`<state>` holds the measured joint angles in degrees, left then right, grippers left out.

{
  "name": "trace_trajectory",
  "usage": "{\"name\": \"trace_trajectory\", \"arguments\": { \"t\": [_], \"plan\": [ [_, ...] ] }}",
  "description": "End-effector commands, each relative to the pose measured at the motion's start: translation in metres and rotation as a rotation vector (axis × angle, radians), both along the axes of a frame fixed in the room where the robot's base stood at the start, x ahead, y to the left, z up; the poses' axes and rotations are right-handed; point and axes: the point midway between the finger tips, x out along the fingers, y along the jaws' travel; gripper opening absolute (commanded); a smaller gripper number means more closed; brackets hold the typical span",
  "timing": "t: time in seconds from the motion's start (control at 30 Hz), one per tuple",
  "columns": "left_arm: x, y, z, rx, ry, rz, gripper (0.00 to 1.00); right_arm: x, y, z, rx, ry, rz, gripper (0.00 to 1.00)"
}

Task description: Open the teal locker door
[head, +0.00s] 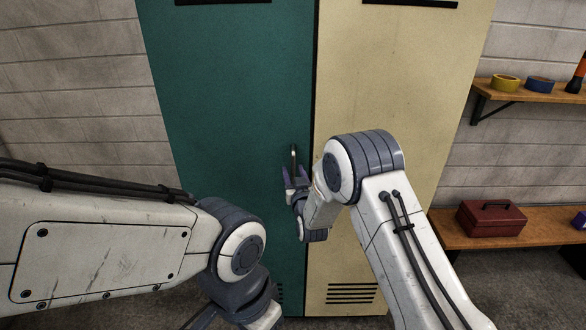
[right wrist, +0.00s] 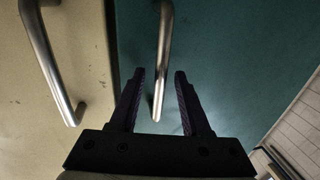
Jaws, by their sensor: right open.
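The teal locker door (head: 225,110) stands shut, on the left of the locker pair. Its upright metal bar handle (head: 294,153) is near the door's right edge. My right gripper (head: 297,173) is at the lower part of this handle, with its fingers open. In the right wrist view the teal door's handle (right wrist: 163,60) runs down between the two dark fingers (right wrist: 160,75), with a gap on either side. I cannot tell how deep the bar sits between them. My left arm reaches in from the left and bends down; its gripper is out of the picture.
A cream locker door (head: 400,90) adjoins on the right; its own bar handle (right wrist: 50,65) is close beside my right gripper. At right, a shelf (head: 530,93) holds tape rolls, and a bench (head: 500,228) holds a red toolbox (head: 491,218).

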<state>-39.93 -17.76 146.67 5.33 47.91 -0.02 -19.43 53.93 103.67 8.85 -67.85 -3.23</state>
Motion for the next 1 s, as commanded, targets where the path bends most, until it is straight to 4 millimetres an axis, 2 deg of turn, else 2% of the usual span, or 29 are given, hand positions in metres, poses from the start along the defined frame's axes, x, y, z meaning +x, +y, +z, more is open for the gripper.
{"name": "trace_trajectory", "arguments": {
  "t": [0.37, 0.4, 0.47, 0.5, 0.53, 1.0],
  "plan": [
    [0.0, 0.0, 0.002, 0.0, 0.0, 0.0, 0.5, 0.0073, 0.0014, -0.0003, -0.001, 0.0, 0.0, 0.47],
    [0.0, 0.0, 0.002, 0.0, 0.0, 0.0, 0.5, 0.0072, 0.0014, -0.0002, 0.0, 0.0, 0.0, 0.43],
    [0.0, 0.0, 0.002, 0.0, 0.0, 0.0, 0.5, 0.0072, 0.0014, -0.0002, 0.0, 0.0, 0.0, 0.2],
    [0.0, 0.0, 0.002, 0.0, 0.0, 0.0, 0.5, 0.0071, 0.0014, -0.0002, 0.0, 0.0, 0.0, 0.05],
    [0.0, 0.0, 0.002, 0.0, 0.0, 0.0, 0.5, 0.0071, 0.0014, -0.0002, 0.0, 0.0, 0.0, 0.0],
    [0.0, 0.0, 0.002, 0.0, 0.0, 0.0, 0.5, 0.007, 0.0014, 0.0, 0.0, 0.0, 0.0, 0.0]
  ]
}}
